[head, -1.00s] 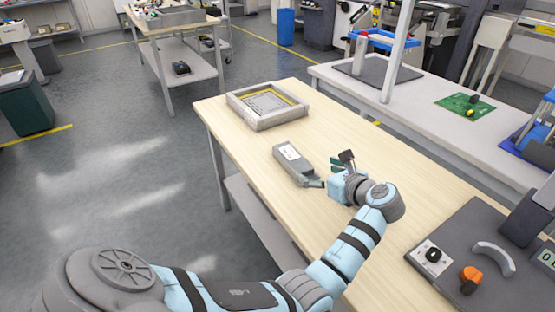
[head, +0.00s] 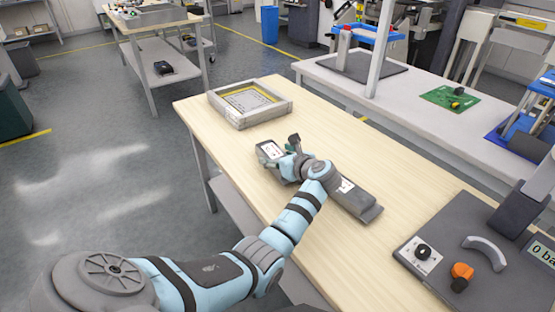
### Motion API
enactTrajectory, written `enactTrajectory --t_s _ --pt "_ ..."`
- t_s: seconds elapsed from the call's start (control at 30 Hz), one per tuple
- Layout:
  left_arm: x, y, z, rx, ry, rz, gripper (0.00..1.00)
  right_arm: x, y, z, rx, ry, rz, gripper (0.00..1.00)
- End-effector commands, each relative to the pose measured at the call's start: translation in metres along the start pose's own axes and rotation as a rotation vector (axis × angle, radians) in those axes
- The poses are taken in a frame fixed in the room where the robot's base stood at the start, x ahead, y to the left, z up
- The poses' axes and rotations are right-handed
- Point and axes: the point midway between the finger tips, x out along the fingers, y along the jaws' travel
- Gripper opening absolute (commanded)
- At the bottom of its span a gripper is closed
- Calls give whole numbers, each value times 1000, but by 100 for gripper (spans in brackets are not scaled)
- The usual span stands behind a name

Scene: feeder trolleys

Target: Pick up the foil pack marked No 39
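A grey pack with a white label (head: 269,151) lies on the wooden bench, partly covered by my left gripper (head: 291,150). The gripper is over the pack's near right part, and one dark finger shows at the pack's far side. The other finger is mostly hidden, so I cannot tell whether the gripper is open or shut on the pack. A second flat grey pack (head: 361,203) with a white label lies to the right, partly behind my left wrist. The markings on both labels are too small to read. My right gripper is out of view.
A grey tray (head: 240,119) with a yellow-edged inside stands at the bench's far left. The bench (head: 335,138) is clear behind the gripper.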

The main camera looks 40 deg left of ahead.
Motion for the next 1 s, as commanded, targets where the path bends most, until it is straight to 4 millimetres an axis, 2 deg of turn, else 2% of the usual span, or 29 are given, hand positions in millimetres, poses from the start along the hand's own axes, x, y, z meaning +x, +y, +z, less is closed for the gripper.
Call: enactTrajectory --t_s 0.03,0.23,0.47,0.63,0.77,1.0 --pt "0 0 0 0 0 0 53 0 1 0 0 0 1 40" --pt "-1 -1 -1 1 1 -2 21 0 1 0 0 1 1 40" --pt "-2 -3 0 2 1 -5 20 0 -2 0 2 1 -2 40" --pt "-8 -3 13 0 -1 -6 20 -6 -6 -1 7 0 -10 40" --pt "-19 -3 42 -2 -2 -6 20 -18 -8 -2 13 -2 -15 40" --pt "-55 -3 129 -5 -3 -7 20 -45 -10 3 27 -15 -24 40"
